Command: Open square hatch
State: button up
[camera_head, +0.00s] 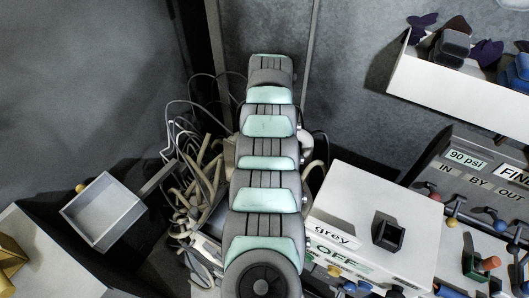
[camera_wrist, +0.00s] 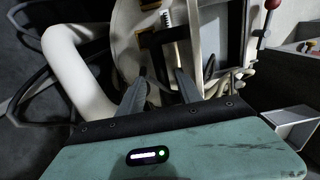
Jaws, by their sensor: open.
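In the wrist view my gripper (camera_wrist: 162,72) shows two dark fingers standing apart with nothing held between them. Beyond the fingertips are a dark bracket and a ribbed rod or spring (camera_wrist: 168,24). To their right is a dark square panel (camera_wrist: 228,38) in a pale frame; I cannot tell for sure whether it is the square hatch. My gripper is to the left of this panel, with no clear contact. In the head view my arm hides what lies behind it, and my gripper cannot be made out.
A thick pale pipe (camera_wrist: 75,70) and dark cables lie left of the fingers. A red-knobbed lever (camera_wrist: 271,5) is at upper right. The head view shows pale tangled hoses (camera_head: 205,170), a grey square box (camera_head: 85,211) at left and a white box marked "grey" (camera_head: 365,200) at right.

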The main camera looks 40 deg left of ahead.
notch_tip(320, 180, up, 6)
jog(key=shift+w+p, duration=0.25)
jog(key=shift+p, duration=0.1)
